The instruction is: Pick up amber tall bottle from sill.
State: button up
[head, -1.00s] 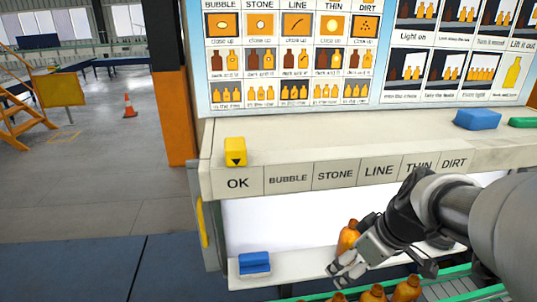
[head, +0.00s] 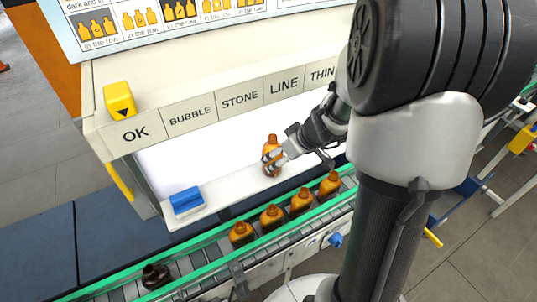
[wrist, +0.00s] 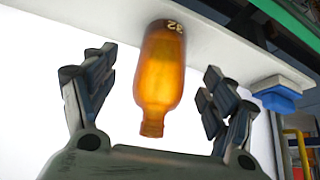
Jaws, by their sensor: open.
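The amber tall bottle (head: 270,143) stands upright on the white sill (head: 228,190) in front of the lit white panel. My gripper (head: 274,160) is at the bottle, and its fingers cover part of it in the head view. In the wrist view the bottle (wrist: 162,70) appears neck down, with a dark mark near its base. My gripper (wrist: 150,98) is open there, with one finger on each side of the bottle. Gaps show between the bottle and both fingers. The bottle's base rests against the sill (wrist: 225,62).
A blue block with a pale underside (head: 187,200) lies on the sill to the left. Several amber bottles (head: 271,216) stand on the green-edged conveyor (head: 214,256) just below. A labelled shelf (head: 190,118) overhangs the sill, with a yellow block (head: 119,100) on top.

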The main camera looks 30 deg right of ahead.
jog(key=x, duration=0.6)
jog(key=shift+w+a+r, duration=0.25)
jog(key=shift+w, duration=0.05)
jog(key=shift+c, duration=0.4)
jog(key=c, duration=1.2)
